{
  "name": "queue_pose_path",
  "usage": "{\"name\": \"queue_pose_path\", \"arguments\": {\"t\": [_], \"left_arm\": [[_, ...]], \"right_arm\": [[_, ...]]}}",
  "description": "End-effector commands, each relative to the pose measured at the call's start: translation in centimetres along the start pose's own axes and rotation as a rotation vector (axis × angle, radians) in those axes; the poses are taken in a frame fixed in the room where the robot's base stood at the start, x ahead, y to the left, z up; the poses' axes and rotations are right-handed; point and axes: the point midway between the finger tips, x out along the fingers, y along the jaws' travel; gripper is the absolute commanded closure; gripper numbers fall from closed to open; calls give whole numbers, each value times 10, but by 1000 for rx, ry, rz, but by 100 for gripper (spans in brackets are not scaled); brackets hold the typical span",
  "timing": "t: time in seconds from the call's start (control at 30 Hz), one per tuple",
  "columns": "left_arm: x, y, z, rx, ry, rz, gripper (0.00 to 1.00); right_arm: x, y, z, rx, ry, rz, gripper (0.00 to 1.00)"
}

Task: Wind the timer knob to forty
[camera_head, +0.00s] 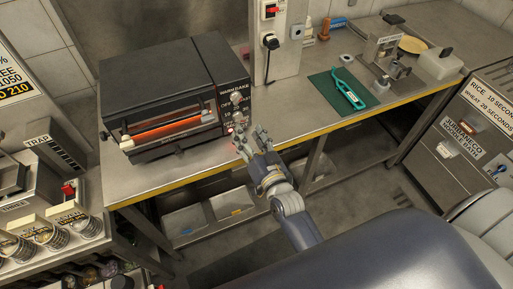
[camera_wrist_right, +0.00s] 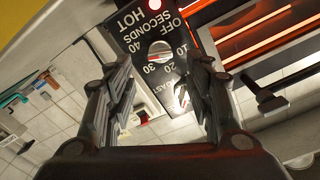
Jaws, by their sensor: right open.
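The timer knob (camera_wrist_right: 160,52) is a pale round dial with a reddish mark on the oven's black control panel. Numbers 10, 20, 30 and 40 and the word OFF run around it in the right wrist view; I cannot tell exactly where it points. In the head view the panel (camera_head: 233,95) is on the right of the black oven's (camera_head: 160,75) front. My right gripper (camera_head: 248,139) is open and empty just in front of the panel. In its wrist view the fingers (camera_wrist_right: 160,85) stand either side below the dial, apart from it. My left gripper is not in view.
The oven's glowing slot and its door handle (camera_wrist_right: 270,100) are beside the right finger. A red light (camera_wrist_right: 155,4) is lit on the panel. A post with a plug (camera_head: 271,42) stands right of the oven. A green mat (camera_head: 325,85) with a teal tool lies farther right.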

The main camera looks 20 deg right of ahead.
Motion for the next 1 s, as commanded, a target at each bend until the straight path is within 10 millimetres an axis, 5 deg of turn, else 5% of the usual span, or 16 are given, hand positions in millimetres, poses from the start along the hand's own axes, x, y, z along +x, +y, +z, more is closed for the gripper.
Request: {"name": "queue_pose_path", "arguments": {"t": [0.33, 1.0], "left_arm": [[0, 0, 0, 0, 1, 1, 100], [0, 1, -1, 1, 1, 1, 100]], "right_arm": [[-53, 0, 1, 1, -2, 0, 52], [-60, 0, 0, 1, 0, -1, 52]]}}
